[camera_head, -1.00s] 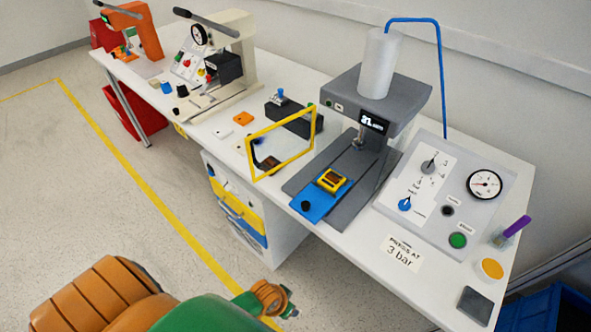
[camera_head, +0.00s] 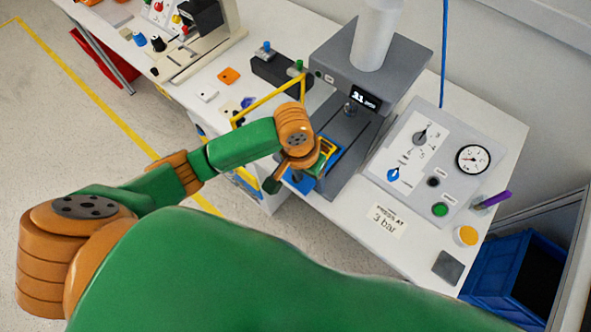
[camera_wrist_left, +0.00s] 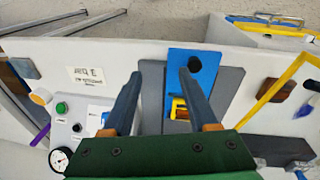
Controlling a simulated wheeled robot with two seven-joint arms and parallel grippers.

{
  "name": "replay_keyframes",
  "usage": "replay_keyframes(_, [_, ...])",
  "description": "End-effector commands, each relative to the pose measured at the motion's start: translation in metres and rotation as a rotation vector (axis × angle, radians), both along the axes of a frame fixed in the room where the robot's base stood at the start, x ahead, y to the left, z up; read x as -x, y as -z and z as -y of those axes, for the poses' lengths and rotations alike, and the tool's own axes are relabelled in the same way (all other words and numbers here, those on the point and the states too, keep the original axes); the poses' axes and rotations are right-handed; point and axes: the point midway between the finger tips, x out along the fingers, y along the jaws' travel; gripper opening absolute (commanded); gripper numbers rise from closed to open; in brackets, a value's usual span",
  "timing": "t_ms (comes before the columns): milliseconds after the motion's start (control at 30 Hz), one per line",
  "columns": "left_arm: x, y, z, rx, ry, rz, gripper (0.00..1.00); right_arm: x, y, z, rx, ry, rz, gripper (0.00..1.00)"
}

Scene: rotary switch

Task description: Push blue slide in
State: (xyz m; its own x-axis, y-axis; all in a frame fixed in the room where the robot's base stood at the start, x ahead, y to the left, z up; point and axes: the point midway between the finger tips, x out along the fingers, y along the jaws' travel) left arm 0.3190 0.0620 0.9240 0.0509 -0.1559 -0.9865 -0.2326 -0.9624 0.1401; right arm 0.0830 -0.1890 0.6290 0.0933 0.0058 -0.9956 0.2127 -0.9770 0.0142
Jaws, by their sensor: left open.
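The blue slide (camera_head: 303,184) lies in the grey base of the press, its outer end sticking out toward the front. In the head view my left gripper partly covers it. The left wrist view shows the slide (camera_wrist_left: 208,82) with a black knob (camera_wrist_left: 195,64) at its outer end. A yellow piece (camera_wrist_left: 179,108) sits on the slide, partly hidden by a finger. My left gripper (camera_head: 292,174) is open over the slide; in the wrist view its fingers (camera_wrist_left: 160,75) are apart, one overlapping the slide beside the knob. Contact cannot be told. My right gripper is not in view.
The yellow-framed guard (camera_head: 268,103) stands close to my left gripper. The grey press head (camera_head: 335,75) is above the base. A control panel (camera_head: 425,155) with a gauge is to the right. A blue crate (camera_head: 497,270) is at the lower right.

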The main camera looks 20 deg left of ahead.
Motion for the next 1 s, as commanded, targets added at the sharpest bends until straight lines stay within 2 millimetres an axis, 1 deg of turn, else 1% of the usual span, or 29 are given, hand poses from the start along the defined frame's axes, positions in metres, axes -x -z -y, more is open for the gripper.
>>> replay_keyframes(33, [-0.008,-0.004,-0.01,-0.042,-0.028,-0.01,0.59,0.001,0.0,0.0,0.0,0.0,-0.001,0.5])
replay_keyframes(100, [-0.015,-0.009,-0.022,-0.095,-0.075,-0.033,0.59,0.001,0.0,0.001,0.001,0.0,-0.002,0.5])
replay_keyframes(233, [-0.023,-0.014,-0.037,-0.152,-0.141,-0.057,0.59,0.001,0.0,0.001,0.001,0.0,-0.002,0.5])
replay_keyframes(267, [-0.023,-0.011,-0.039,-0.157,-0.146,-0.061,0.59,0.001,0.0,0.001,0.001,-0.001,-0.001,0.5])
replay_keyframes(333, [-0.022,0.0,-0.039,-0.159,-0.15,-0.065,0.59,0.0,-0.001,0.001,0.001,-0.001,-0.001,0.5])
replay_keyframes(500, [-0.022,0.035,-0.039,-0.159,-0.148,-0.063,0.59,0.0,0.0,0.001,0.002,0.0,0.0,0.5])
replay_keyframes(600, [-0.022,0.049,-0.039,-0.157,-0.146,-0.061,0.59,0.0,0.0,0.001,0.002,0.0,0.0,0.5])
replay_keyframes(700, [-0.023,0.055,-0.038,-0.155,-0.145,-0.058,0.59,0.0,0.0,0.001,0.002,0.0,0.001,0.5])
replay_keyframes(900, [-0.023,0.055,-0.038,-0.155,-0.145,-0.058,0.59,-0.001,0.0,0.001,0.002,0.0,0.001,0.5])
replay_keyframes(967, [-0.023,0.055,-0.038,-0.155,-0.145,-0.058,0.43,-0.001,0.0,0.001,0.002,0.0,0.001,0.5])
replay_keyframes(1000, [-0.023,0.055,-0.038,-0.155,-0.145,-0.058,0.32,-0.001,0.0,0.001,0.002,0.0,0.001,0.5])
